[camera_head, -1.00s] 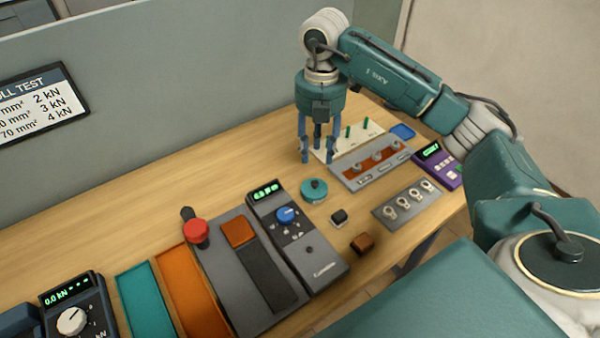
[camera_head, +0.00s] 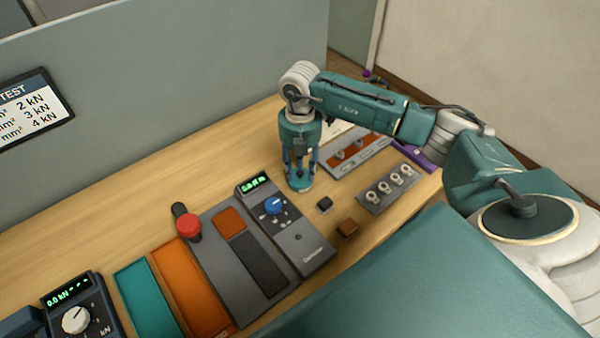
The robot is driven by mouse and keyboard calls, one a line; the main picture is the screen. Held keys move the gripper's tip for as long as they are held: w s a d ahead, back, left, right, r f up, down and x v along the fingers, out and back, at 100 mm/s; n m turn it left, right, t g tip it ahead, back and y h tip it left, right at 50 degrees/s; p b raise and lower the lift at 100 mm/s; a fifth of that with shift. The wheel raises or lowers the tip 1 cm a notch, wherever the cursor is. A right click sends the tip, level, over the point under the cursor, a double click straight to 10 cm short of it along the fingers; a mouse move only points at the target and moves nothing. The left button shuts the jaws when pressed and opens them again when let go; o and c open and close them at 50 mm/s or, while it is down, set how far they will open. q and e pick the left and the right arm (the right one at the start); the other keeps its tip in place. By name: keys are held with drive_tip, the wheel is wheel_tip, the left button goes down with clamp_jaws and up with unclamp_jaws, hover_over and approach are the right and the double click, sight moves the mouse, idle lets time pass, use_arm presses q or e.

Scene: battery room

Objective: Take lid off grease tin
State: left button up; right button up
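The grease tin (camera_head: 299,185) is a small round teal tin standing on the wooden bench. My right gripper (camera_head: 300,176) points straight down over it. Its fingers reach down to the tin's top and hide much of the lid. I cannot tell whether the fingers press on the lid or only stand around it. The tin looks upright and rests on the bench. My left gripper is not in view.
A grey meter with a blue knob (camera_head: 287,226) lies left of the tin. A small black block (camera_head: 324,204) and a brown block (camera_head: 347,228) lie to its right. A grey tray of lugs (camera_head: 387,190) and an orange-slotted rack (camera_head: 356,152) stand beyond.

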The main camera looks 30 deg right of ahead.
drive_tip(key=shift+c, duration=1)
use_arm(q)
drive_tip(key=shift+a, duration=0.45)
use_arm(e)
drive_tip(key=c, duration=0.7)
